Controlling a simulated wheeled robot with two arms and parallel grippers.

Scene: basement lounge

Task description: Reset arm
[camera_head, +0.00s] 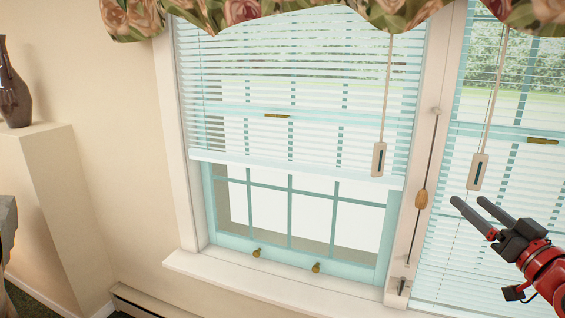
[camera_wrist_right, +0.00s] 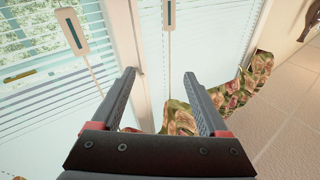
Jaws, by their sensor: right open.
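My right gripper (camera_head: 467,200) is raised at the right in the head view, in front of the window post and the right window. Its two dark fingers are apart with nothing between them. In the right wrist view the same gripper (camera_wrist_right: 160,80) shows open and empty, with the windows beyond it. My left gripper is in neither view.
A left window (camera_head: 290,215) has its blind (camera_head: 290,90) partly raised. Blind cords end in pale handles (camera_head: 379,160) (camera_head: 478,172) near my right arm. A brown vase (camera_head: 14,85) stands on a pedestal (camera_head: 60,150) at the left. A floral valance (camera_head: 240,12) hangs above.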

